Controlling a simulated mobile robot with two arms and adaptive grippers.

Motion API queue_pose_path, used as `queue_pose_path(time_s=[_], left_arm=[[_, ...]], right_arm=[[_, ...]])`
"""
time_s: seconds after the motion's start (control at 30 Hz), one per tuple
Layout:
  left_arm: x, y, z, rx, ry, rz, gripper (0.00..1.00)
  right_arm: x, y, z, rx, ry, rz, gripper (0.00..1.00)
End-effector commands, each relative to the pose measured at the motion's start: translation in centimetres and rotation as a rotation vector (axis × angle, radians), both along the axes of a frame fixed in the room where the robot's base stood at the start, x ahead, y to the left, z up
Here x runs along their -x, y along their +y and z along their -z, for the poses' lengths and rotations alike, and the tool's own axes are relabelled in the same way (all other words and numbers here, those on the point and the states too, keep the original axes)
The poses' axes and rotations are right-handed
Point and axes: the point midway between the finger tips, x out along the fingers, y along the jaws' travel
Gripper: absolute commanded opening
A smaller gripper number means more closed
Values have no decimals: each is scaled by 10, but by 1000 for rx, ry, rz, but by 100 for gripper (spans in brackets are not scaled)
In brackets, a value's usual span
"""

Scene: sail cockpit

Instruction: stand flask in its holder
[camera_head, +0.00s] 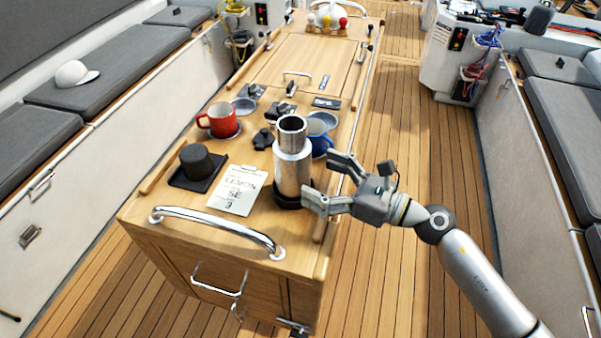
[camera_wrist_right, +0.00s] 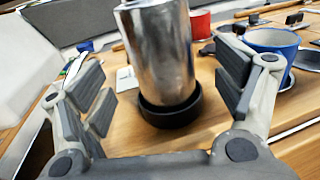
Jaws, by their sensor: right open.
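The silver metal flask (camera_head: 291,165) stands upright near the right edge of the wooden cockpit table. Its lower end sits in a round black holder (camera_head: 289,196). In the right wrist view the flask (camera_wrist_right: 160,50) rises out of the black holder (camera_wrist_right: 172,110), whose rim surrounds its base. My right gripper (camera_head: 329,181) is open just to the right of the flask. In the wrist view its two fingers are spread, with the flask beyond and between them and clear gaps on both sides. My left gripper is not in view.
A blue mug (camera_head: 320,143) stands close behind the flask, and a red mug (camera_head: 221,119) is farther left. A black cup-shaped piece (camera_head: 196,162) and a notepad (camera_head: 238,189) lie left of the flask. A steel grab rail (camera_head: 215,222) arches along the table's near end.

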Motion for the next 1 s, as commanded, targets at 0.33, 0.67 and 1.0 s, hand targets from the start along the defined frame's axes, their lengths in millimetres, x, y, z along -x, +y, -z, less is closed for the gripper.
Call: queue_pose_path(time_s=[0.33,0.67,1.0], left_arm=[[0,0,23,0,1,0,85],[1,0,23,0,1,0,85],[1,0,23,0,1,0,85]], right_arm=[[26,-44,2,0,1,0,87],[28,-48,0,-4,5,2,87],[-33,-114,114,-487,587,325,87]])
